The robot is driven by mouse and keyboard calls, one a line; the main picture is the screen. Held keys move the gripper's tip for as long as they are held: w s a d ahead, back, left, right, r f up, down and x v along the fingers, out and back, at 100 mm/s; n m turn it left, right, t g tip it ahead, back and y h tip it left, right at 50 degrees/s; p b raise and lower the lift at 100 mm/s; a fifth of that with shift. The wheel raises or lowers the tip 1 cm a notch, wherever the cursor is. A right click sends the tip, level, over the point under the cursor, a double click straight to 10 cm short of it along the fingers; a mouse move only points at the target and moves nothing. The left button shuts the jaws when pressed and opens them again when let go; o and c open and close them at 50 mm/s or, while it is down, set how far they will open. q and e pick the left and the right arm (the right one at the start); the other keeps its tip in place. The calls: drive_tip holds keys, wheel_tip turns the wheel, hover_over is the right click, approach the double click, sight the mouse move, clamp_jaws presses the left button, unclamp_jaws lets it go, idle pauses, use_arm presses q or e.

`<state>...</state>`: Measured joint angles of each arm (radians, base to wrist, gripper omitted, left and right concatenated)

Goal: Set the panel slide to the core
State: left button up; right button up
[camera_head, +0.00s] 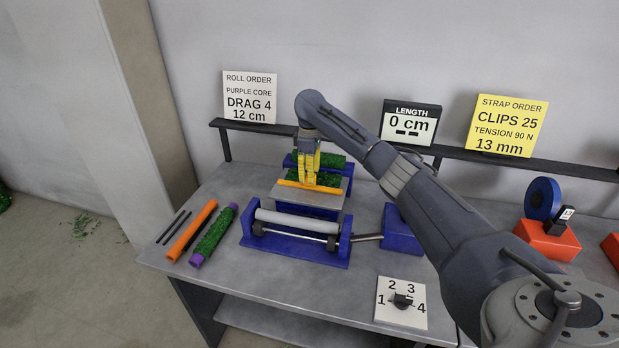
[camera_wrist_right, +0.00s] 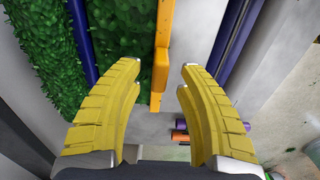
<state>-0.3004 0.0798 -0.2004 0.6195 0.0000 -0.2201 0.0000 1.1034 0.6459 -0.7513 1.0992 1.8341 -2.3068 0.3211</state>
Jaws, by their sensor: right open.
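My right gripper (camera_head: 308,182) has yellow fingers and points down over the blue-framed stand (camera_head: 345,170) at the back of the table. It is open. In the right wrist view its fingertips (camera_wrist_right: 160,64) are on either side of an orange bar with a tab (camera_wrist_right: 161,65); I cannot tell whether they touch it. In the head view the orange bar (camera_head: 290,184) lies across a grey plate (camera_head: 312,202) beside green, grass-like material (camera_head: 331,160). A purple-ended core with a green covering (camera_head: 213,234) lies at the left, next to an orange core (camera_head: 192,230). My left gripper is out of view.
A blue roller frame (camera_head: 290,250) with a grey roller stands in front of the stand. A numbered dial (camera_head: 402,300) is at the front right. The length display (camera_head: 410,122) reads 0 cm. The roll order sign (camera_head: 249,97) names a purple core, drag 4, 12 cm.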

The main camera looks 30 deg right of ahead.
drive_tip(key=shift+f, duration=1.05)
clamp_jaws()
